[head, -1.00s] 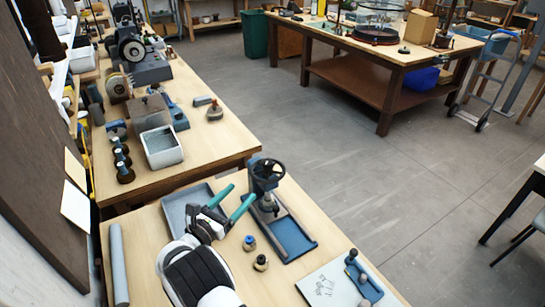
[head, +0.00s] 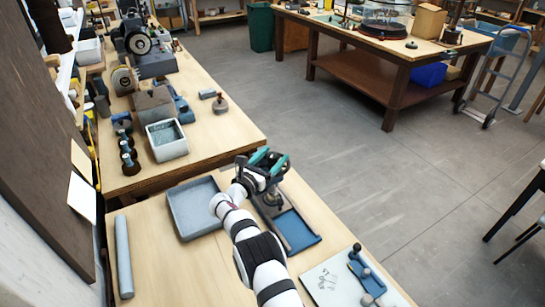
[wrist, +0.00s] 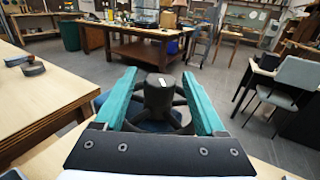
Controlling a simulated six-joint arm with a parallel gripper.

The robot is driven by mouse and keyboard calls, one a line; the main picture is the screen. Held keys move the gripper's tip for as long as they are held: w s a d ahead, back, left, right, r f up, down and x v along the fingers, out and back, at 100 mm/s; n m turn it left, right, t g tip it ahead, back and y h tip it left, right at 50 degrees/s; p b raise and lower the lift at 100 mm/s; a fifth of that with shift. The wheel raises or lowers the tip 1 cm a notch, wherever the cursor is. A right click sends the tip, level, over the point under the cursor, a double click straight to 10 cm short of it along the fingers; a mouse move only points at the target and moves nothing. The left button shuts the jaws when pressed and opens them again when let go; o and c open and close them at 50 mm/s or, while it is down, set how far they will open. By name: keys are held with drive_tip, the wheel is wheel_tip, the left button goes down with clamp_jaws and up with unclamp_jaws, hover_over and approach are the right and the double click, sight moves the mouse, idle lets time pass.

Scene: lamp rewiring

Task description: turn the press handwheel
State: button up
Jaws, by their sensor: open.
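The press (head: 272,205) stands on the front bench with a blue base tray (head: 292,232). Its dark spoked handwheel (wrist: 160,95) shows in the wrist view, its hub between the two teal fingers of my gripper (wrist: 163,82). The fingers are open, one on each side of the hub, with a gap visible around it. Whether they touch the spokes or rim I cannot tell. In the head view my gripper (head: 267,157) is at the top of the press, and my arm hides much of the wheel.
A grey tray (head: 180,222) lies left of the press. A grey roll (head: 123,255) lies at the bench's left. A white board (head: 325,283) with blue-grey knobs is at front right. Another bench (head: 215,135) with grinding machines stands behind.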

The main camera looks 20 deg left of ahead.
drive_tip(key=shift+c, duration=0.2)
clamp_jaws()
drive_tip(key=shift+d+r+n+y, duration=0.1)
drive_tip(key=shift+n+y, duration=0.4)
drive_tip(key=shift+y, duration=0.2)
drive_tip(key=shift+n+t+y, duration=0.4)
drive_tip(key=shift+n+y, duration=0.7)
drive_tip(key=shift+y, duration=0.6)
drive_tip(key=shift+o, duration=0.2)
unclamp_jaws()
drive_tip(key=s, duration=1.6)
drive_tip(key=shift+a, duration=0.25)
